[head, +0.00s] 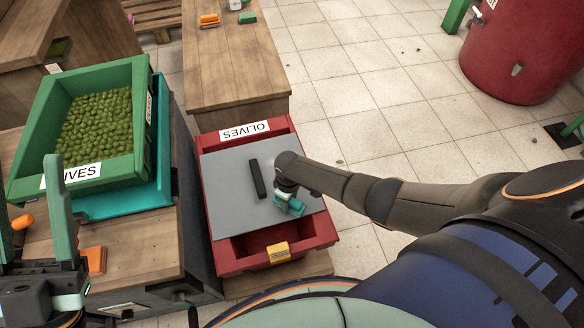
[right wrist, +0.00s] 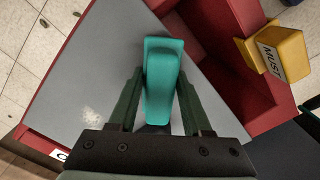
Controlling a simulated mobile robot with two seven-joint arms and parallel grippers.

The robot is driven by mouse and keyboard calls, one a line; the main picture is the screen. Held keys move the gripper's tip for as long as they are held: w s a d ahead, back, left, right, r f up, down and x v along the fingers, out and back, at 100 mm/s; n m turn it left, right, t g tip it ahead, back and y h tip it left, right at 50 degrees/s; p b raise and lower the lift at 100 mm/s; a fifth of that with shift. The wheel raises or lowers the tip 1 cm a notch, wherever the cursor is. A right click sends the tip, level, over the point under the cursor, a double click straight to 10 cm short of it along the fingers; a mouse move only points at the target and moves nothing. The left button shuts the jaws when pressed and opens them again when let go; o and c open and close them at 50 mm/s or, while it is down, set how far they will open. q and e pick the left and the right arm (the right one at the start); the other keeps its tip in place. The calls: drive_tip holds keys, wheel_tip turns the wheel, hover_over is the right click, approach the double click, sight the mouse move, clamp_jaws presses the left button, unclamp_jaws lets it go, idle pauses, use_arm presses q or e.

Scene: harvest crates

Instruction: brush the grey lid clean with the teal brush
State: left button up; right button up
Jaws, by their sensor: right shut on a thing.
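The grey lid (head: 225,185) lies across the red crate (head: 222,262), with a black bar (head: 257,178) on top. It leaves the crate's near end uncovered. My right gripper (head: 288,196) is over the lid's right part, pointing down. It is shut on the teal brush (head: 294,207). In the right wrist view the teal brush (right wrist: 163,80) sits between the fingers, over the grey lid (right wrist: 85,85); contact with the lid is unclear. A pale speckled patch shows on the lid there. My left gripper (head: 33,215) is at the left edge, its fingers apart.
A yellow box (head: 278,252) sits at the crate's near end; it also shows in the right wrist view (right wrist: 278,52). A wooden table (head: 235,65) stands behind.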

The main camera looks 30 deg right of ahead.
drive_tip(key=shift+w+d+f+b, duration=0.1)
drive_tip(key=shift+w+b, duration=0.45)
drive_tip(key=shift+w, duration=0.05)
drive_tip(key=shift+w+d+f+b, duration=0.1)
drive_tip(key=shift+w+b, duration=0.4)
drive_tip(key=shift+w, duration=0.1)
drive_tip(key=shift+w+d+r+b, duration=0.2)
drive_tip(key=shift+w+b, duration=0.1)
drive_tip(key=shift+w, duration=0.2)
drive_tip(key=shift+w+d+f+b, duration=0.1)
drive_tip(key=shift+w+f+b, duration=0.1)
drive_tip(key=shift+w+b, duration=0.8)
drive_tip(key=shift+w+d+b, duration=0.15)
drive_tip(key=shift+w+b, duration=0.45)
drive_tip(key=shift+b, duration=0.15)
drive_tip(key=shift+w+d+b, duration=0.2)
drive_tip(key=shift+w+b, duration=0.55)
drive_tip(key=shift+b, duration=0.25)
drive_tip(key=shift+w+d+r+b, duration=0.15)
drive_tip(key=shift+w+d+b, duration=0.05)
drive_tip(key=shift+w+b, duration=0.65)
drive_tip(key=w+b, duration=0.1)
drive_tip(key=b, duration=0.1)
drive_tip(key=w+b, duration=0.1)
drive_tip(key=b, duration=0.1)
drive_tip(key=shift+w+d, duration=0.2)
drive_tip(key=shift+w, duration=0.2)
drive_tip(key=shift+w+d+r+b, duration=0.1)
drive_tip(key=shift+w+r+b, duration=0.05)
drive_tip(key=shift+w+b, duration=0.15)
